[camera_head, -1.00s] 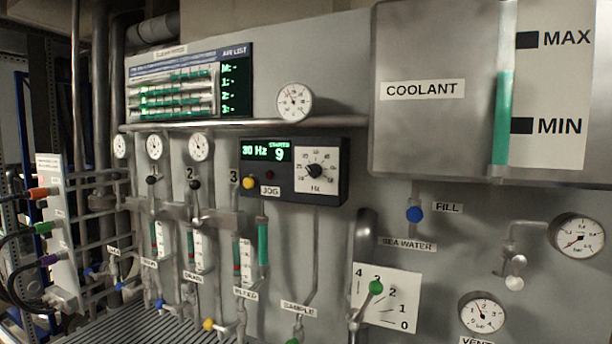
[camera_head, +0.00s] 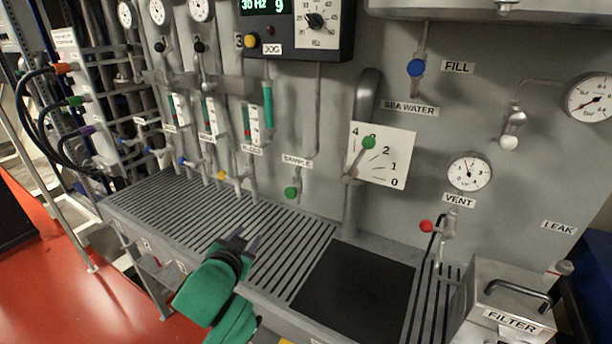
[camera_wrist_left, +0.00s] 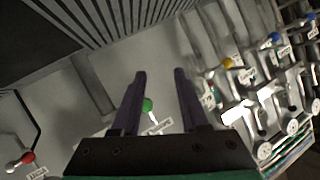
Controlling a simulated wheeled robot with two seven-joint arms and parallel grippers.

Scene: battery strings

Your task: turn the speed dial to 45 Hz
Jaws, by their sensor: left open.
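The speed dial (camera_head: 316,21) is a black knob on a white scale marked in Hz, at the top of the head view. Its upper edge is near the frame's top. My left gripper (camera_head: 246,241) is low over the slatted grating, well below the dial, open and empty. In the left wrist view its two dark fingers (camera_wrist_left: 160,98) stand apart with nothing between them in grip. The dial cannot be made out there. My right gripper is not in view.
A yellow JOG button (camera_head: 251,41) is on the box's left. A filter box (camera_head: 508,296) stands right.

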